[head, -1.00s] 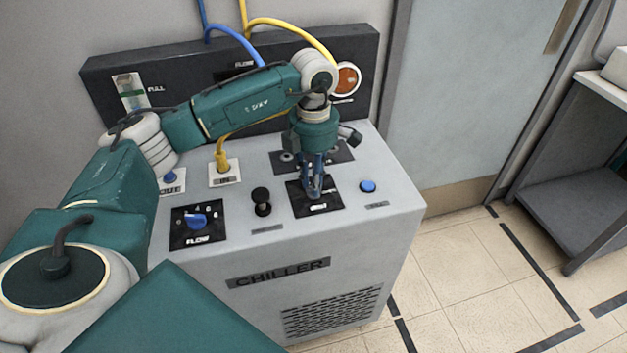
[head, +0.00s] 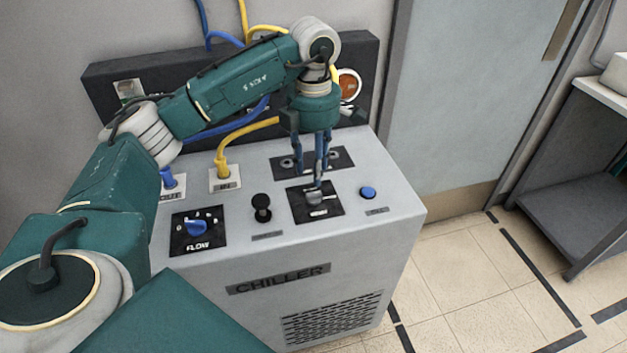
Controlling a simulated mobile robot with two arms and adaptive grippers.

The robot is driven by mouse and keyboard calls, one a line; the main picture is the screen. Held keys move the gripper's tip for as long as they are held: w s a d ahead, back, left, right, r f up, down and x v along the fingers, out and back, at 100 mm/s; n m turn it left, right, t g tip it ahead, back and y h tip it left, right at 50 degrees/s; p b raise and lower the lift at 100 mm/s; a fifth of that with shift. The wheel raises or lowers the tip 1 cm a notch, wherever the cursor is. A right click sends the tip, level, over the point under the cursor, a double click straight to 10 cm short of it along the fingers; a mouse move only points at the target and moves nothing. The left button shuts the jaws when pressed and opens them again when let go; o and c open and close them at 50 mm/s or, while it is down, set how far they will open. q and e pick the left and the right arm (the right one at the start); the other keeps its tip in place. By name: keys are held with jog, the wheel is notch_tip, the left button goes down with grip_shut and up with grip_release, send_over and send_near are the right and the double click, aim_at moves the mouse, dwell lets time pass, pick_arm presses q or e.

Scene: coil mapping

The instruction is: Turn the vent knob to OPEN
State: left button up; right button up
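The likely vent knob (head: 314,198) is a small grey knob on a black plate (head: 332,208) at the right of the chiller's top. A pale mark shows to its right; its lettering is too small to read, so I cannot tell its setting. My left gripper (head: 311,178) points down just above this knob, with its blue fingers spread apart and nothing visible between them. The tips look clear of the knob, but contact is hard to judge. My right gripper is not in view.
The chiller top (head: 372,215) also carries a blue FLOW knob (head: 196,227), a black knob (head: 261,203), a blue button (head: 368,192) and a yellow hose (head: 223,158). A black back panel (head: 365,60) stands behind. Tiled floor (head: 470,270) lies open at right.

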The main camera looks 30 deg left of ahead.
pick_arm(q)
notch_tip(320, 180, up, 6)
jog(key=shift+f, duration=0.25)
dwell(0.5)
